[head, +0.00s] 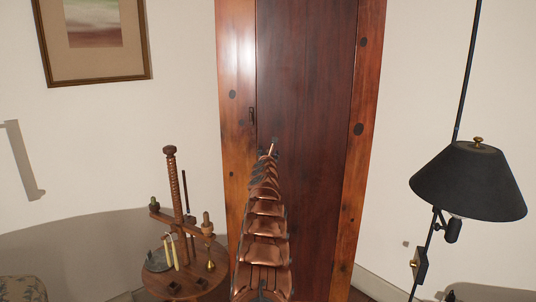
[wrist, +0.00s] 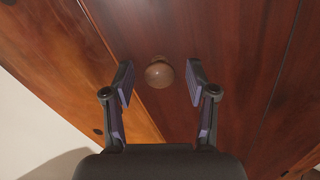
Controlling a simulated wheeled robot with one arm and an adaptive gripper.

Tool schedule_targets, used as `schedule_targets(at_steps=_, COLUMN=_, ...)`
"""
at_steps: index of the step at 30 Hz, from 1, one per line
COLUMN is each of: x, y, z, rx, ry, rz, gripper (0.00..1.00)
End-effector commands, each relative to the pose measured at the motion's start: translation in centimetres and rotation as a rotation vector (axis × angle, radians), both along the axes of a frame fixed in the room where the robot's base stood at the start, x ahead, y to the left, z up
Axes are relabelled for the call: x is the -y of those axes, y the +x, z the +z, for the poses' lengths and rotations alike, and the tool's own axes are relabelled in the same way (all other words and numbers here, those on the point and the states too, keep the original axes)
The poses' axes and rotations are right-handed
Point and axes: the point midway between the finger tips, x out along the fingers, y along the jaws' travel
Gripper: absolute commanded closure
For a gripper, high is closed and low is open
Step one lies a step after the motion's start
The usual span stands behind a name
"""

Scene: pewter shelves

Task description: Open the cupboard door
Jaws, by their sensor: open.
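The cupboard is a tall wooden piece with a dark red-brown door (head: 305,90) between lighter orange-brown side boards. The door looks shut in the head view. A round brown wooden knob (wrist: 158,73) sits on the door in the wrist view. My gripper (wrist: 160,84) is open, with one finger to the left and one to the right of the knob. Gaps show on both sides, and I cannot tell how deep the knob lies between the fingers. In the head view my gripper (head: 269,150) is small at the door's left side, and my arm hides the knob.
A round wooden stand (head: 185,280) with candles and a threaded post is left of my arm. A black lamp (head: 468,182) stands at right. A framed picture (head: 95,40) hangs on the left wall.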

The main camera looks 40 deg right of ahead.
Motion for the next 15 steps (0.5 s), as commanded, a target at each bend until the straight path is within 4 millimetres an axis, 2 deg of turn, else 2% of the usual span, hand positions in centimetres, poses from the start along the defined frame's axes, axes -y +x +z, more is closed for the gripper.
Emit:
schedule_targets(at_steps=2, x=-0.02, y=0.01, z=0.00, rx=0.000, ry=0.000, rz=0.000, gripper=0.49)
schedule_targets(at_steps=15, x=-0.04, y=0.03, z=-0.02, rx=-0.001, ry=-0.001, rz=0.000, gripper=0.95)
